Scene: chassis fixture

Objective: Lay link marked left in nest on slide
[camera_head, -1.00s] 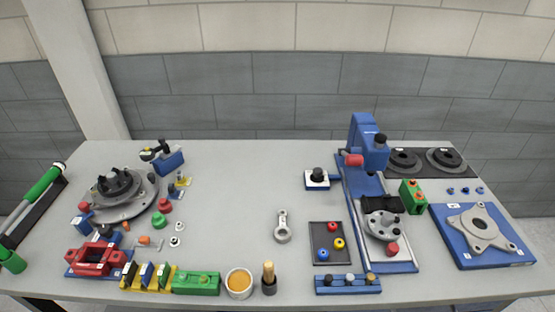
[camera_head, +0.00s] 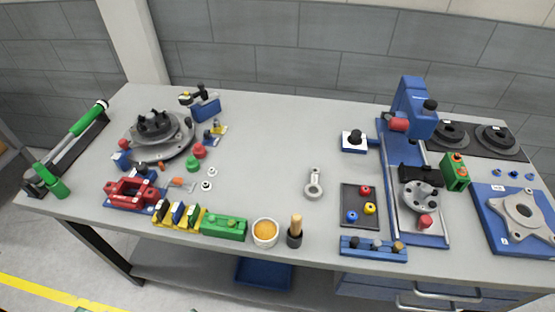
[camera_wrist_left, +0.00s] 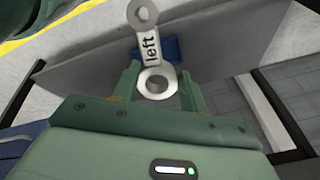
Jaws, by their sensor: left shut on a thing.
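In the left wrist view my left gripper (camera_wrist_left: 158,88) is shut on a pale metal link (camera_wrist_left: 150,48) with a ring at each end and the word "left" on its shank. The near ring sits between the green fingers; the far ring points away. In the head view neither gripper shows. A similar grey link (camera_head: 313,184) lies flat on the table; no marking on it is readable. A blue fixture (camera_head: 432,238) with a rail stands right of centre, carrying a grey round part with holes (camera_head: 418,196). I cannot tell which part is the nest.
A dark tray (camera_head: 346,207) with coloured knobs lies left of the fixture. A blue block (camera_head: 373,249) stands at the front edge. A blue plate with a grey flange (camera_head: 524,210) lies far right. The middle of the table (camera_head: 275,150) is mostly clear.

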